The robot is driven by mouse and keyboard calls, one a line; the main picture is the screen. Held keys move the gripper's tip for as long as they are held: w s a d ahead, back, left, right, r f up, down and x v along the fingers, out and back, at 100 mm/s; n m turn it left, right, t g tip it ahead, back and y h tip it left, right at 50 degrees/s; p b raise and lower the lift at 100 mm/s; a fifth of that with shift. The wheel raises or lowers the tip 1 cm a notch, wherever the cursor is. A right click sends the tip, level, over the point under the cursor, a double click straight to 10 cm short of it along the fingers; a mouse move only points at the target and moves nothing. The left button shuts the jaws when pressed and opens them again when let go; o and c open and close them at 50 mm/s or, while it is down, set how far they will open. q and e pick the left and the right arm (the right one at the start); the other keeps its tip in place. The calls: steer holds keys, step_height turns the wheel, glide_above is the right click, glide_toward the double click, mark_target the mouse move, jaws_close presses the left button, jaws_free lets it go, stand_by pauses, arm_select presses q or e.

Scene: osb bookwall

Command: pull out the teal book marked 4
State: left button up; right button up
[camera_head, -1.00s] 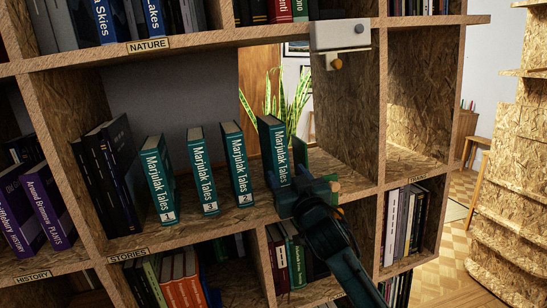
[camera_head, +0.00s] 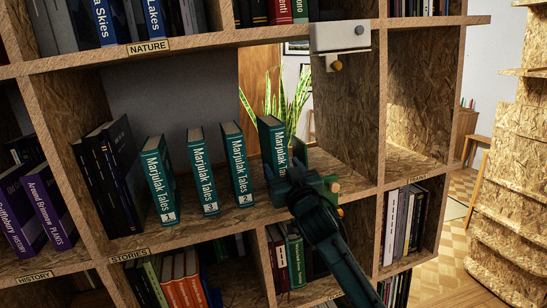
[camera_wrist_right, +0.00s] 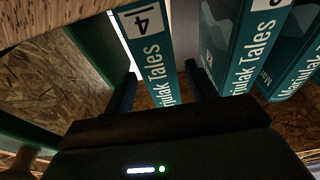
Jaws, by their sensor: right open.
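The teal book marked 4 (camera_head: 272,138) stands upright at the right end of a row of teal Marjulak Tales books on the middle shelf. My right gripper (camera_head: 285,174) is open at the lower part of its spine and hides its number in the head view. In the right wrist view the number 4 shows on the spine of this book (camera_wrist_right: 148,50). The two fingers of the right gripper (camera_wrist_right: 162,92) lie one on each side of that spine, with gaps; I cannot tell whether either touches. My left gripper is not in view.
Teal books marked 1 (camera_head: 159,180), 3 (camera_head: 201,170) and 2 (camera_head: 237,163) stand to the left, with gaps. A dark green upright panel (camera_wrist_right: 95,45) is beside book 4. A grey box with a knob (camera_head: 340,36) hangs above. The right compartment (camera_head: 415,150) is empty.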

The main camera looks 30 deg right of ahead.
steer(key=shift+x, duration=1.05)
steer(key=shift+c, duration=0.2)
steer(key=c, duration=1)
steer(key=shift+r, duration=0.15)
steer(key=shift+c, duration=0.2)
steer(key=shift+r+p+v, duration=0.15)
steer(key=shift+p+v, duration=0.25)
steer(key=shift+v, duration=0.4)
steer(key=shift+r+p+v, duration=0.15)
steer(key=shift+p+v, duration=0.2)
steer(key=shift+v, duration=0.45)
